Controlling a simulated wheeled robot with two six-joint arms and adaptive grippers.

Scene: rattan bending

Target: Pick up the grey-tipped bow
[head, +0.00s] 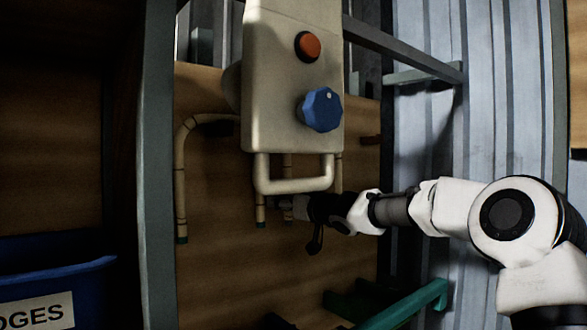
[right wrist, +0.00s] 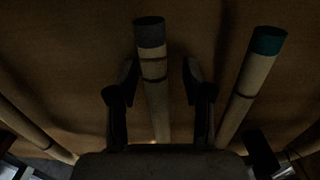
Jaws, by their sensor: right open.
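The grey-tipped bow (right wrist: 154,70) shows in the right wrist view as a pale cane leg with dark bands and a grey end. It lies between the two fingers of my right gripper (right wrist: 160,85), which is open; a gap shows on each side of the leg. In the head view my right gripper (head: 287,207) reaches in from the right, below the control box's handle, in front of the hanging canes. The gripper and box hide much of the bow there. My left gripper is out of view.
A teal-tipped cane (right wrist: 250,80) stands close to the right finger. Another bent cane (head: 181,185) hangs at left on the wooden panel (head: 215,285). The control box (head: 275,90) and its handle (head: 293,186) hang just above my gripper. A blue bin (head: 55,265) is at lower left.

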